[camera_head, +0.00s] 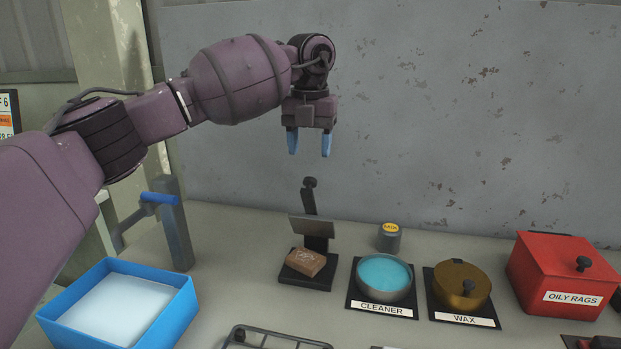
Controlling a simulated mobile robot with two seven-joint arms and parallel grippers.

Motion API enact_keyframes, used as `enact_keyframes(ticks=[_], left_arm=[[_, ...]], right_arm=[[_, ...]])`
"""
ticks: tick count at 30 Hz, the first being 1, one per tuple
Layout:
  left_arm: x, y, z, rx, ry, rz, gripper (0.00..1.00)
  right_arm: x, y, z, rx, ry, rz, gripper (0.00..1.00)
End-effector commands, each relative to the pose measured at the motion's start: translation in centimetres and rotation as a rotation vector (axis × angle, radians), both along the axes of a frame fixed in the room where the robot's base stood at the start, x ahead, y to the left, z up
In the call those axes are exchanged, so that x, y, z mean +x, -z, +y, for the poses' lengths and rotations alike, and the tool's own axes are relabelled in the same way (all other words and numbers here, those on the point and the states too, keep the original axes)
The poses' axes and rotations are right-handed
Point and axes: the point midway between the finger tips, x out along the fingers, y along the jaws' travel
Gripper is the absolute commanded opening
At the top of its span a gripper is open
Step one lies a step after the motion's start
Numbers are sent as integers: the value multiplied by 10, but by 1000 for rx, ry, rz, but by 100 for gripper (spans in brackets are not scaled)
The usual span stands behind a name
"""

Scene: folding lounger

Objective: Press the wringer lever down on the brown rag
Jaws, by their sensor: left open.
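The wringer (318,244) stands on the bench with its dark lever (309,197) raised upright, ending in a black knob. A tilted grey plate shows below the lever. The brown rag (306,262), a folded block, lies on the wringer's black base under that plate. My left gripper (310,145) hangs with its blue fingertips pointing down, open and empty, above the lever knob and apart from it. My right gripper is not in view.
A blue tub (183,306) of pale liquid stands at front left, near a grey post with a blue handle (160,198). Right of the wringer are a cleaner bowl (383,279), a wax pot (461,286), a small tin (389,239) and a red oily rags box (567,272). A wire rack (275,339) lies in front.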

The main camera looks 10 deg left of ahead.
Motion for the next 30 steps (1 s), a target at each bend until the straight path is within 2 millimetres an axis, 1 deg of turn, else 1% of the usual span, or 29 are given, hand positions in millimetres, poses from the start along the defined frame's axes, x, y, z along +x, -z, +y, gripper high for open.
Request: enact_keyframes(ticks=[1,6,12,17,25,26,30], left_arm=[[0,14,0,0,1,6,56],[0,42,0,-1,2,5,56],[0,63,0,-1,2,3,56],[0,69,0,-2,1,0,56],[0,70,0,-2,1,-1,56],[0,70,0,-2,1,-1,54],[0,70,0,-2,2,0,33]], right_arm=[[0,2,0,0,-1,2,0],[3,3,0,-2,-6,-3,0],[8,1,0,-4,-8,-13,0],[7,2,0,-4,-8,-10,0],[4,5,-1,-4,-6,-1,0],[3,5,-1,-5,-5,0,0],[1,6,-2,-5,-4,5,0]])
